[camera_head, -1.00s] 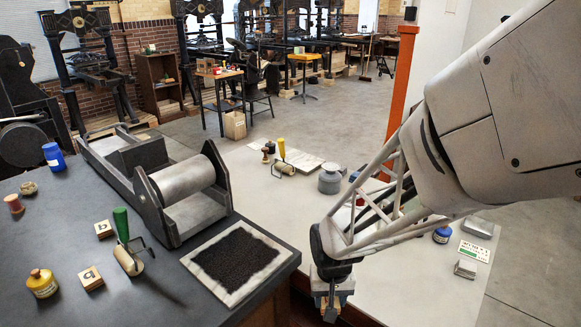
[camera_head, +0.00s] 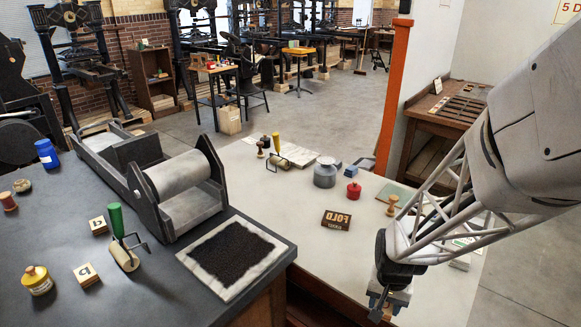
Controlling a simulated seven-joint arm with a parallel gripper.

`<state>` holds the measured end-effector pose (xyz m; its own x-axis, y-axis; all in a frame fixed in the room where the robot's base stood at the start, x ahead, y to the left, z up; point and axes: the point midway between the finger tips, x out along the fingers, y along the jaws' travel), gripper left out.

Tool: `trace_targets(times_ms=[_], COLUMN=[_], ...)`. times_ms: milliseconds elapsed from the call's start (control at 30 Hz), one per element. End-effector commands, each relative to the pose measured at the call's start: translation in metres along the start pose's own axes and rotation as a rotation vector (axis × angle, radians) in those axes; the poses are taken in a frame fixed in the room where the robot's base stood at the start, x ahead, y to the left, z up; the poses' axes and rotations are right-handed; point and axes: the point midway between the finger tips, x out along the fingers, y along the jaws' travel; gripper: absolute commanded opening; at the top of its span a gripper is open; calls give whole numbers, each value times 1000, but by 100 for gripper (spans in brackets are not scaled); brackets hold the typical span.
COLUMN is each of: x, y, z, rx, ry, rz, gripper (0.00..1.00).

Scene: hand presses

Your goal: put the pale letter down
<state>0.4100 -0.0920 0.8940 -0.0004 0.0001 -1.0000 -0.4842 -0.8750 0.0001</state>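Two pale wooden letter blocks lie on the dark table at the left: one (camera_head: 98,225) reads like a "b", the other (camera_head: 88,274) like a "q" or "a". I cannot tell from the picture which letter the task means.
On the white table are a "FOLD" block (camera_head: 336,220), a grey weight (camera_head: 325,174), a red weight (camera_head: 353,191) and a wooden stamp (camera_head: 392,204).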

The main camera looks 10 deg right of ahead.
Motion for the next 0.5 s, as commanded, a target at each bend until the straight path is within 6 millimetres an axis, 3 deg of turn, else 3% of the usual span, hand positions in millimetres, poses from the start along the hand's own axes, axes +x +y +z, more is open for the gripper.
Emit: trace_targets(times_ms=[500], x=[12], y=[68], z=[1], rx=[224], ry=[0], rz=[0], gripper=[24])
